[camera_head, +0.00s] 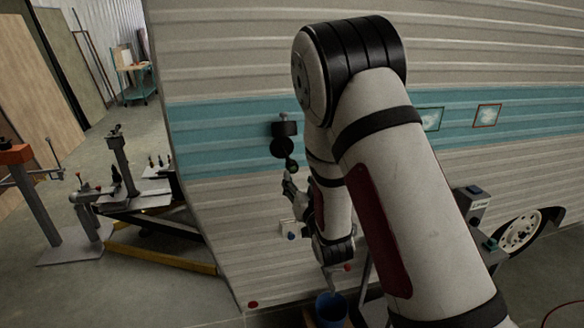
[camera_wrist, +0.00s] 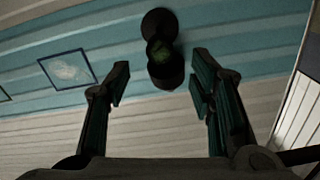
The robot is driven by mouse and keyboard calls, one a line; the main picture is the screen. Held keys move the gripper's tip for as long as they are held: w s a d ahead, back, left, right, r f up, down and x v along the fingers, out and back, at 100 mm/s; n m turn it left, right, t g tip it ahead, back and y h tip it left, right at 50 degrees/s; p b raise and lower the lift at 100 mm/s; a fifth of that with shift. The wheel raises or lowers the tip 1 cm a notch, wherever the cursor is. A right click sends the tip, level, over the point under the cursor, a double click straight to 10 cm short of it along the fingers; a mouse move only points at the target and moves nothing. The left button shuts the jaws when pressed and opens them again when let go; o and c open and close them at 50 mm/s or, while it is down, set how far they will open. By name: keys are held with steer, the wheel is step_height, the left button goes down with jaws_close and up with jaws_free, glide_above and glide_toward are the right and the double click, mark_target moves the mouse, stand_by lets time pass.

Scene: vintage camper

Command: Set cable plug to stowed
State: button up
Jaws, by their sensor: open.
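A dark fixture (camera_head: 285,128) with rounded black parts below it is on the camper's teal band, left of my arm. In the wrist view a dark round mount (camera_wrist: 158,22) and a black cylinder with a greenish face (camera_wrist: 165,68) show near the top centre. I cannot tell for certain which part is the cable plug. My gripper (camera_head: 288,186) is just below the black parts in the head view. In the wrist view my gripper (camera_wrist: 158,90) is open, its fingers apart on both sides of the cylinder, with nothing between the tips.
A small pale box (camera_head: 292,229) with a blue spot is low on the wall near my arm. A blue bucket (camera_head: 330,309) stands below. A grey post-mounted box (camera_head: 472,203) is at right. Stands and a yellow-edged frame (camera_head: 160,257) fill the left floor.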

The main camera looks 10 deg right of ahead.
mark_target(293, 169)
steer(key=w, duration=0.8)
steer(key=shift+w, duration=0.25)
steer(key=shift+c, duration=0.6)
